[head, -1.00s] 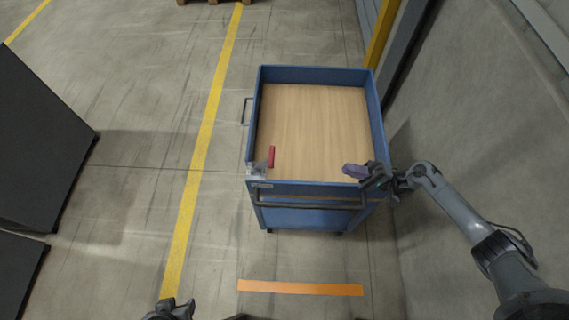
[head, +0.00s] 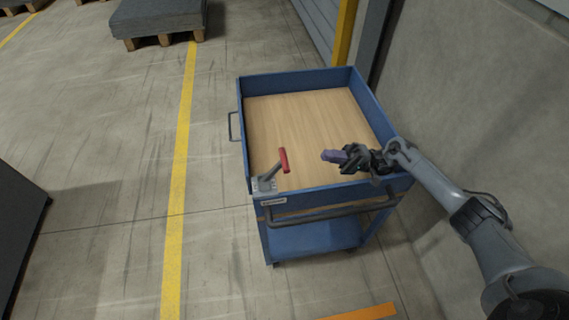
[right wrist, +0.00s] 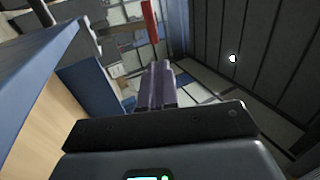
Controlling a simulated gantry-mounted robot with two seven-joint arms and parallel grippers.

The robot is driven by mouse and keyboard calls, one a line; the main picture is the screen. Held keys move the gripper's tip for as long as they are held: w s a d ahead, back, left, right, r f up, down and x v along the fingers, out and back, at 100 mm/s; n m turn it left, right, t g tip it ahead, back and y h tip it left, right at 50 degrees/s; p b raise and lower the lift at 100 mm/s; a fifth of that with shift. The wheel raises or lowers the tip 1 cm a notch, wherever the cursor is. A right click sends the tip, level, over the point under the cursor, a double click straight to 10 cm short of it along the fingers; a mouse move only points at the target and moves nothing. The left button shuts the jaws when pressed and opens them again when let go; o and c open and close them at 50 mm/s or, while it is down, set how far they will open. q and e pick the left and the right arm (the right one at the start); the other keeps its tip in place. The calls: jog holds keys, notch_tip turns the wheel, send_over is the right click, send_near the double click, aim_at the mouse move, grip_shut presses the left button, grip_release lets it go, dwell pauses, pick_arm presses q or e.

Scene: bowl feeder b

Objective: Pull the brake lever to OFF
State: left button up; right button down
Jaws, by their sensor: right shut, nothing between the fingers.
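The brake lever (head: 276,168) stands on a grey plate at the near left corner of the blue cart (head: 316,190). Its red handle (head: 284,160) leans up and to the right. My right gripper (head: 328,156) is shut and empty, over the near right part of the cart, to the right of the red handle and apart from it. In the right wrist view, the shut fingers (right wrist: 158,84) point toward the red handle (right wrist: 150,20), which shows beyond them at the top. My left gripper is out of view.
The cart has a wooden top (head: 300,120) with raised blue walls and a dark push bar (head: 330,212) at its near side. A grey wall (head: 470,110) is close on the right. A loaded pallet (head: 158,20) stands far left. The floor left of the cart is clear.

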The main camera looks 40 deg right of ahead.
aim_at(274, 171)
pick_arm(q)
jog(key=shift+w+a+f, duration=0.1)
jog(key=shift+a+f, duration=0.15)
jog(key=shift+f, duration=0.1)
pick_arm(e)
jog(key=shift+w+a+f, duration=0.15)
jog(key=shift+a+f, duration=0.25)
jog(key=shift+f, duration=0.05)
jog(key=shift+d, duration=0.1)
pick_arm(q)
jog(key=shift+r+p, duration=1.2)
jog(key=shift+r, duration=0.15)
pick_arm(e)
jog(key=x, duration=1)
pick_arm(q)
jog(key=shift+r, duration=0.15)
pick_arm(e)
jog(key=shift+r, duration=0.1)
